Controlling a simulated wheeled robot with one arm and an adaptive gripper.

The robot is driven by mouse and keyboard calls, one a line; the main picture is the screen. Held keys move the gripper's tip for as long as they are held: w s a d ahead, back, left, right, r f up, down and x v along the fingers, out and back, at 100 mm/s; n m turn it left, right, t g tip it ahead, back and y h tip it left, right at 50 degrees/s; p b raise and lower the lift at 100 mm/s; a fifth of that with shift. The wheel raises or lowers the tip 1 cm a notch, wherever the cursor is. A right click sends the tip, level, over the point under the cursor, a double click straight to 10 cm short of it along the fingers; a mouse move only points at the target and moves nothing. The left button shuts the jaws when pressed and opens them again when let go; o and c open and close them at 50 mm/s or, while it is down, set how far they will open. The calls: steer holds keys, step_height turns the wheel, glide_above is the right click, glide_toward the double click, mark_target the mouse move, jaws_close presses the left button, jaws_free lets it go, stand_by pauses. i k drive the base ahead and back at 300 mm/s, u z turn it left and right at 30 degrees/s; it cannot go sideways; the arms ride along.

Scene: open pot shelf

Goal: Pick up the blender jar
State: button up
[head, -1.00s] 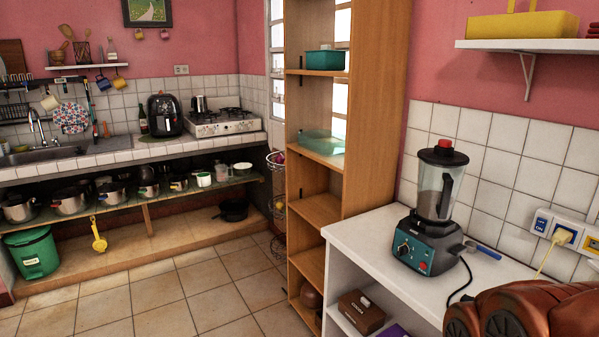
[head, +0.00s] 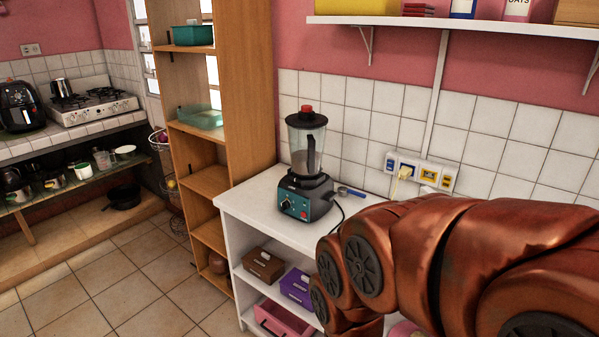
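The blender jar (head: 304,146) is clear with a dark handle, a black lid and a red cap. It stands upright on its dark and teal blender base (head: 302,200), on top of the white shelf unit (head: 262,190). My copper-coloured arm fills the lower right of the head view, to the right of the blender and nearer to me. My gripper is not visible, so its opening and contents cannot be seen. Nothing of mine touches the jar.
A blue-handled utensil (head: 352,192) lies just right of the blender base. A power cord runs near the wall socket panel (head: 420,172). A white wall shelf (head: 450,27) hangs above. The tall wooden shelf (head: 250,95) stands to the left. Tiled floor (head: 120,290) is open at lower left.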

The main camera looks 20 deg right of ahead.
mark_target(306, 146)
steer(key=z, duration=1)
steer(key=k, duration=0.1)
steer(key=u, duration=2.1)
steer(key=i, duration=1.3)
steer(key=z, duration=0.3)
